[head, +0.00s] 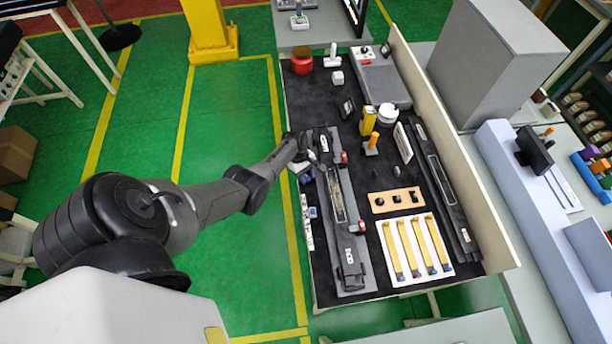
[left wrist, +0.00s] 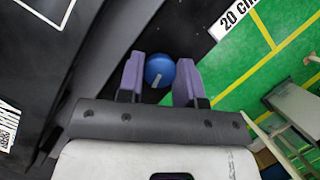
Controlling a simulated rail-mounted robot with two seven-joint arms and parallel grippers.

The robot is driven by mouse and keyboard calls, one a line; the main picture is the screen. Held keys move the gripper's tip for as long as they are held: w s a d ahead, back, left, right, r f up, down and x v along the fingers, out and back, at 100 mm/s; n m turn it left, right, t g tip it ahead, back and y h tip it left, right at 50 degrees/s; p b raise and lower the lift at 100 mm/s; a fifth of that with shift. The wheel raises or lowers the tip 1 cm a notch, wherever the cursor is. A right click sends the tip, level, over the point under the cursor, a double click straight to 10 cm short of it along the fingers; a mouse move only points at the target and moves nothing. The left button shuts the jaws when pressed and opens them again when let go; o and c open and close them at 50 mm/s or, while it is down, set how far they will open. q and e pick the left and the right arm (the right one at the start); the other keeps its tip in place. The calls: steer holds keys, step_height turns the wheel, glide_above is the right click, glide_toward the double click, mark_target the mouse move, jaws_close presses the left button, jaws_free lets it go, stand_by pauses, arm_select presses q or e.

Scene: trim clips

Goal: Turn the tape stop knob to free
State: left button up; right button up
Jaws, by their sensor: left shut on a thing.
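In the left wrist view a round blue knob (left wrist: 160,71) sits between the two purple fingers of my left gripper (left wrist: 158,75). A short pale mark shows on the knob's lower edge. The left gripper is shut on the knob; the finger on the right looks close against it. In the head view my left gripper (head: 310,158) is at the left edge of the black table, by the upper end of a long dark fixture (head: 346,215). The knob is hidden there by the gripper. My right gripper is in neither view.
On the table are a wooden block with black knobs (head: 397,200), a white tray of yellow strips (head: 405,274), an orange-topped piece (head: 372,143) and a red pot (head: 302,62). Green floor is open left of the table.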

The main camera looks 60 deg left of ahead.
arm_select(q)
steer(key=m+g, duration=0.1)
steer(key=m, duration=0.2)
steer(key=m+g+b, duration=0.1)
steer(key=m, duration=0.2)
steer(key=shift+w+m+g+y, duration=0.1)
steer(key=shift+m+g+y, duration=0.2)
steer(key=m+g, duration=0.1)
steer(key=m, duration=0.1)
steer(key=m+y+b, duration=0.1)
steer(key=m, duration=0.2)
steer(key=shift+d+g, duration=0.1)
steer(key=shift+g, duration=0.3)
steer(key=m, duration=0.2)
steer(key=m+y, duration=0.1)
steer(key=m, duration=0.1)
steer(key=shift+w+m+g+y, duration=0.1)
steer(key=shift+m+g+y, duration=0.2)
steer(key=shift+m+g, duration=0.1)
steer(key=m+y+p, duration=0.1)
steer(key=m, duration=0.2)
steer(key=shift+d, duration=0.1)
steer(key=shift+m+y, duration=0.4)
steer(key=shift+m, duration=0.3)
steer(key=o, duration=0.9)
steer(key=shift+o, duration=0.2)
